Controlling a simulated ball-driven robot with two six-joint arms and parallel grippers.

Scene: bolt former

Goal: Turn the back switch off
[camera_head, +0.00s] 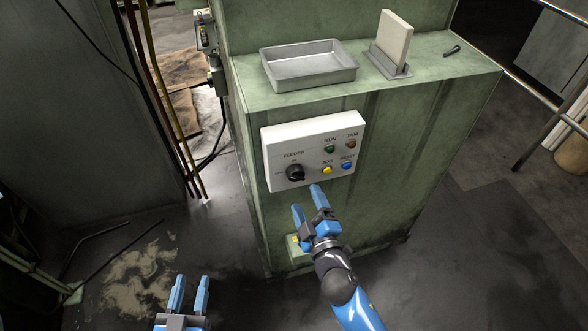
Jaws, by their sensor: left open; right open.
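A white control panel (316,148) sits on the front of the green machine (395,130). It has a black rotary knob (295,173) under the word FEEDER and several coloured buttons and lamps. A small box with switch-like parts (204,32) is on the machine's far left side; its details are too small to read, and I cannot tell whether it is the back switch. My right gripper (307,199) is open and empty just below the panel, its fingers pointing up towards it. My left gripper (189,281) is open and empty at the bottom, over the floor.
A grey metal tray (308,77), an upright pale plate in a holder (393,42) and a bolt (452,50) are on the machine's top. Cables (150,95) hang at the left beside a dark cabinet. A yellow-marked part (293,240) is partly behind my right gripper.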

